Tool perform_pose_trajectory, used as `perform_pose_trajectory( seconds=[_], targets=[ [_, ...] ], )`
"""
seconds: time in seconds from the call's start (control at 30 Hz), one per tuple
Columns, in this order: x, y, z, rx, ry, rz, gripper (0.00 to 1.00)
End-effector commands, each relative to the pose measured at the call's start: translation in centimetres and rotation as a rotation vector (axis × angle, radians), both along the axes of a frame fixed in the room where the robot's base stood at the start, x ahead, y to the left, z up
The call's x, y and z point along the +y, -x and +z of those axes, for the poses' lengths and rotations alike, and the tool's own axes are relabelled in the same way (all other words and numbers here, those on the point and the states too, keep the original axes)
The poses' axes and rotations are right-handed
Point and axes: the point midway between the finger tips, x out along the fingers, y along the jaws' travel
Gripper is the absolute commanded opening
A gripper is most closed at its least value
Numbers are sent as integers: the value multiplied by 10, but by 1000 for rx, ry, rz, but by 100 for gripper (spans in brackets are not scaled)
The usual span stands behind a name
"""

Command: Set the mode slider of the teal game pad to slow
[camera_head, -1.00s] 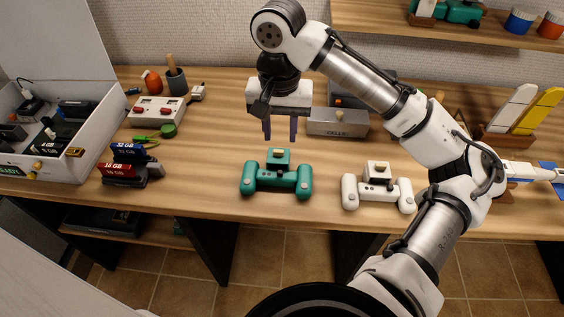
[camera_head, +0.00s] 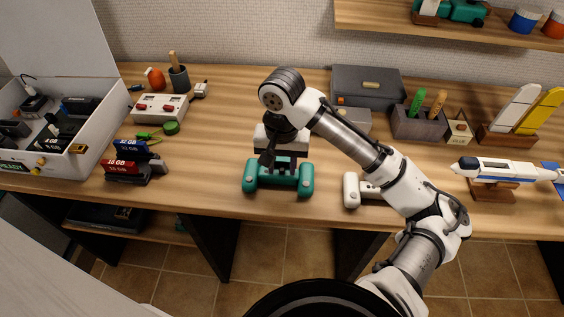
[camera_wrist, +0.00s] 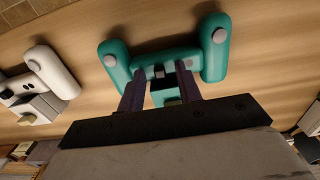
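The teal game pad (camera_head: 305,180) lies near the front edge of the table, with two rounded grips and a raised middle block. In the head view my gripper (camera_head: 280,163) is low over that block and hides most of it. The pad also shows in the wrist view (camera_wrist: 117,66). There my gripper (camera_wrist: 160,80) has its two dark fingers apart, one on each side of the teal block.
A white game pad (camera_head: 350,190) lies to the right, partly behind my arm. Memory card blocks (camera_head: 125,170) and a white box (camera_head: 160,107) stand to the left. A grey case (camera_head: 368,88) and a pen holder (camera_head: 419,124) stand behind. Bare table surrounds the teal pad.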

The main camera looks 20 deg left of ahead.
Motion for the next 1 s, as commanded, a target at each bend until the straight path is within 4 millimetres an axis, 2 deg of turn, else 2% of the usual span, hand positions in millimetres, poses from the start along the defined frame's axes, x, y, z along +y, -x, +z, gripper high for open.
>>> perform_pose_trajectory(
  seconds=[0.03, 0.2, 0.3, 0.57, 0.8, 1.0],
  targets=[
    [0, 0, 0, 0, 0, 0, 32],
    [0, 0, 0, 0, 0, 0, 10],
    [0, 0, 0, 0, 0, 0, 0],
    [0, 0, 1, 0, 0, 0, 0],
    [-17, -5, 2, 2, 0, -2, 0],
    [-17, -5, 0, 0, 0, 0, 0]
  ],
)
